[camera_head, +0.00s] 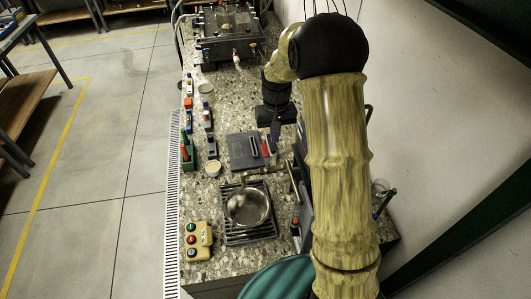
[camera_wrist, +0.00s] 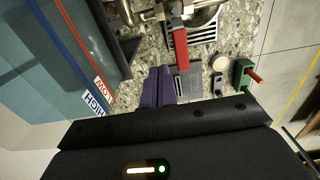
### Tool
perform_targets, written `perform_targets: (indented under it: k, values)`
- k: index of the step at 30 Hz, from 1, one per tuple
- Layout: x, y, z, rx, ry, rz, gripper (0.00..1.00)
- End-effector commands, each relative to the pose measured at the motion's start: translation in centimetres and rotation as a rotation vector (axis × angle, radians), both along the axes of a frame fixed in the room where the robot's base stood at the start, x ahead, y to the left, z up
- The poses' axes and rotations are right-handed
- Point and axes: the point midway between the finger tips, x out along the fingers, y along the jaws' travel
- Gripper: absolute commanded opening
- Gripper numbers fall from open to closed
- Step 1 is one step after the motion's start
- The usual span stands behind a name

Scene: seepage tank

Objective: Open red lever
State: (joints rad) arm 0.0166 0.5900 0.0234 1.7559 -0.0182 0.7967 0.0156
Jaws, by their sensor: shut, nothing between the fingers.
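The red lever (camera_wrist: 179,45) sits on a metal valve and pipe (camera_wrist: 196,14) at the top of the wrist view, beside the tank (camera_wrist: 60,60) with its HIGH and LOW labels. In the head view the lever shows as a small red bar (camera_head: 265,150) near the dark plate. My gripper (camera_wrist: 160,73), with purple fingers, is shut and empty. In the head view my gripper (camera_head: 276,134) is just beyond the lever. My arm hides much of the tank.
A metal pot (camera_head: 247,207) stands on a dark grate in front. A button box (camera_head: 198,240) is at the near left. A dark apparatus (camera_head: 228,45) stands at the far end.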

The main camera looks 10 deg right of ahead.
Motion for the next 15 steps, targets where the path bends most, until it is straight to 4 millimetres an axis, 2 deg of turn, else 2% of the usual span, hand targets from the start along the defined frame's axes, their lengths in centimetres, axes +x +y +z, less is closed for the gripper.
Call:
perform_targets:
  k: [5,15]
  values:
    - [0.0,0.0,-0.1,0.0,0.0,0.0,0.0]
    - [0.0,0.1,-1.7,0.0,-0.001,0.0,0.0]
